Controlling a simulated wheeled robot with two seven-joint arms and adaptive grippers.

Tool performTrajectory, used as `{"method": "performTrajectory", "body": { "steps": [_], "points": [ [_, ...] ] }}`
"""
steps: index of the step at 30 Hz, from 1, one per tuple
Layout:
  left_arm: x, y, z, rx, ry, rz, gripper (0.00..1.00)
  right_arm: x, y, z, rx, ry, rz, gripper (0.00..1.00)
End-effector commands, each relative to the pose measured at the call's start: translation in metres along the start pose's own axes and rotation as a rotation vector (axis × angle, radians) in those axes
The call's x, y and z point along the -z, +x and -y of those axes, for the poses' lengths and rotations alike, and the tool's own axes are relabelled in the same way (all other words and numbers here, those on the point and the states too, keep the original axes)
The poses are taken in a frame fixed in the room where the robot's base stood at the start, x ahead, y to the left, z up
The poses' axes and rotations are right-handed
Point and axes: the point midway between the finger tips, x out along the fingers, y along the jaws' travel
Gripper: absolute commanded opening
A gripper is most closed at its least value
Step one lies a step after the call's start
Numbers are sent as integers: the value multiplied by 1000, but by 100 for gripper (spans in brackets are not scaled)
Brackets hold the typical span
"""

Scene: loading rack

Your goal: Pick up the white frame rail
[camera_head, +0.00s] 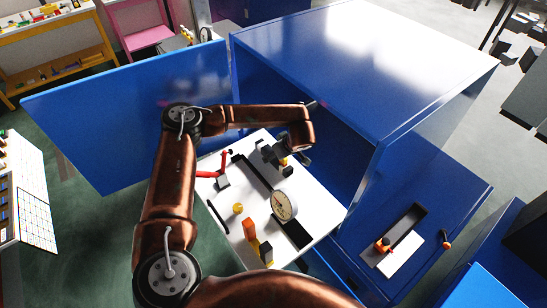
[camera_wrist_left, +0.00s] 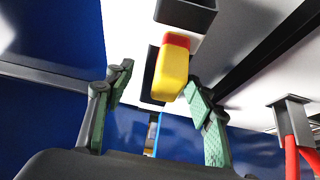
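My left gripper (camera_head: 298,157) hangs over the far right part of a white board (camera_head: 232,218) in front of the blue cabinet. In the left wrist view my left gripper (camera_wrist_left: 158,80) is open, its two green-padded fingers spread either side of a yellow block (camera_wrist_left: 172,75) with a red top. The yellow block is below a dark box (camera_wrist_left: 185,12); I cannot tell whether the fingers touch it. Yellow also shows by the gripper in the head view (camera_head: 284,162). I cannot single out a white frame rail with certainty. My right gripper is out of view.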

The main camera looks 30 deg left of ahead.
Motion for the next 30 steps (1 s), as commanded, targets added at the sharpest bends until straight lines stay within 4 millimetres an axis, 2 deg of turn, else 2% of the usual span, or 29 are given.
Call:
{"method": "performTrajectory", "body": {
  "steps": [2,21,30],
  "points": [
    [0,0,0,0,0,0,43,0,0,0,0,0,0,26],
    [0,-1,0,0,0,1,0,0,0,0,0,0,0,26],
    [1,-2,-1,-2,-1,0,0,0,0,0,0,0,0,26]
  ]
}}
